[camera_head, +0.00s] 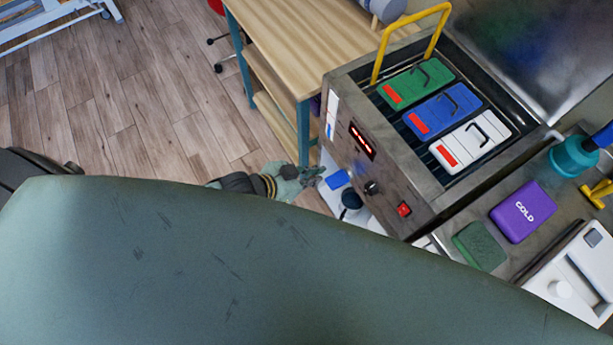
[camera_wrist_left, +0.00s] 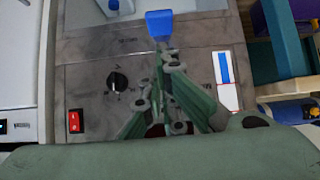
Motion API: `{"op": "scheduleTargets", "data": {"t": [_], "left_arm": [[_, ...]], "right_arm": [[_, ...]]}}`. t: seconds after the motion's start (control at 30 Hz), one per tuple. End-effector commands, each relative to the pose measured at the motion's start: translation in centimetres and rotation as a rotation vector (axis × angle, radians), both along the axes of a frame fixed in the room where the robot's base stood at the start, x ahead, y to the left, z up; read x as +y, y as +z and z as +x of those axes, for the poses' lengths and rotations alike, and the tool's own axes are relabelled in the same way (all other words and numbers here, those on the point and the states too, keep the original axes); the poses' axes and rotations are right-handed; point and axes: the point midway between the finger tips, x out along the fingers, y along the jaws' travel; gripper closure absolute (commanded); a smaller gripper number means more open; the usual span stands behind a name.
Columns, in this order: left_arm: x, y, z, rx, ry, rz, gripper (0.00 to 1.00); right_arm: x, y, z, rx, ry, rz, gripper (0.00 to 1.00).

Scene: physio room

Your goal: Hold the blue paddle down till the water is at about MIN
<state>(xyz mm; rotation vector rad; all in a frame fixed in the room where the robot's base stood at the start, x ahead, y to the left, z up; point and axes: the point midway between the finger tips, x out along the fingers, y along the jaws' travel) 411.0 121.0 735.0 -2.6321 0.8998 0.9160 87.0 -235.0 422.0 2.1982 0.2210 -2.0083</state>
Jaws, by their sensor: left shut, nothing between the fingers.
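The blue paddle (camera_head: 337,179) sticks out low at the front of the steel water bath (camera_head: 420,200). It also shows at the top of the left wrist view (camera_wrist_left: 160,24). My left gripper (camera_head: 316,177) is shut and empty, its fingertips (camera_wrist_left: 164,48) right beside the paddle; I cannot tell whether they touch it. A white level gauge (camera_wrist_left: 224,80) with a blue column is on the front panel, also seen in the head view (camera_head: 331,116); its MIN mark is too small to read. My right gripper is out of view.
Green (camera_head: 415,80), blue (camera_head: 442,110) and white (camera_head: 470,140) packs sit in the open bath. The panel has a black knob (camera_wrist_left: 117,82) and red switch (camera_wrist_left: 75,121). A wooden table (camera_head: 300,40) stands behind; a purple COLD pack (camera_head: 522,211) lies right.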

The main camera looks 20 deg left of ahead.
Motion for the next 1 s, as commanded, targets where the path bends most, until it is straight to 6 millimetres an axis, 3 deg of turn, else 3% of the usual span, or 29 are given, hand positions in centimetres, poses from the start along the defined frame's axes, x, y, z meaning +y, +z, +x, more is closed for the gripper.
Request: {"op": "scheduleTargets", "data": {"t": [0.3,0.83,0.93,1.0], "left_arm": [[1.2,1.8,-1.5,0.000,0.000,0.000,1.00],[1.2,1.8,-1.5,-0.001,0.000,-0.001,1.00],[1.5,1.3,-1.4,0.004,0.010,0.006,1.00],[2.4,-0.1,-1.2,0.015,0.035,0.023,1.00]], "right_arm": [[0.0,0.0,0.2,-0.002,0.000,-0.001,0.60],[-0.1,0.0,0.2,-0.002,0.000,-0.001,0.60],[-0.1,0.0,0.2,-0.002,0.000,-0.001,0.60],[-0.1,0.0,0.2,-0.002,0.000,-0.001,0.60]]}}
